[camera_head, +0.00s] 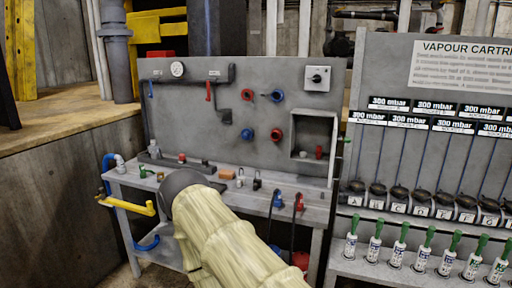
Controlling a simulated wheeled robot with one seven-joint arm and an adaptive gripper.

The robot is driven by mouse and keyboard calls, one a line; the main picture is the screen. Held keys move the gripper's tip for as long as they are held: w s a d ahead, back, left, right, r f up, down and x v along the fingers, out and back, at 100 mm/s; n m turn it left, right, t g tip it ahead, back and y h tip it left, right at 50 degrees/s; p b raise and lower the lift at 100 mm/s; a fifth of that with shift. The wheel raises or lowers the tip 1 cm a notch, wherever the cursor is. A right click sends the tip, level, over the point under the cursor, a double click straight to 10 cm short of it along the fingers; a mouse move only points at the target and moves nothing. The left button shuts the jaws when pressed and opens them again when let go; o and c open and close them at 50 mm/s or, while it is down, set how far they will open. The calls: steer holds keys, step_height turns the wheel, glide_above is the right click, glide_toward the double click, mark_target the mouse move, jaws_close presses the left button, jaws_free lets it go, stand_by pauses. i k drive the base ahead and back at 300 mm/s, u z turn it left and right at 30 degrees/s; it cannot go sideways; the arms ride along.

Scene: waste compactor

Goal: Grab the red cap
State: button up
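Several small red parts are in view, and I cannot tell which one is the red cap. A small red piece (182,157) stands on the grey workbench (240,200), just beyond the end of my arm. A round red fitting (276,134) is on the upright panel, and another red ring (247,95) is higher up. A red piece (319,152) sits in the square recess at the right. My arm, in a cream sleeve, reaches up from the bottom centre to a dark rounded end (183,184) over the bench's front. My gripper's fingers are hidden.
The panel (200,118) holds a gauge (177,69), a red lever (208,90) and blue fittings. Small parts line the bench. A yellow pipe (135,206) juts out at left. A cartridge rack (425,150) with several bottles stands at right.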

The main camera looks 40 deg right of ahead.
mark_target(318, 153)
steer(key=i, duration=1.25)
steer(key=z, duration=1.1)
steer(key=i, duration=0.9)
steer(key=z, duration=0.95)
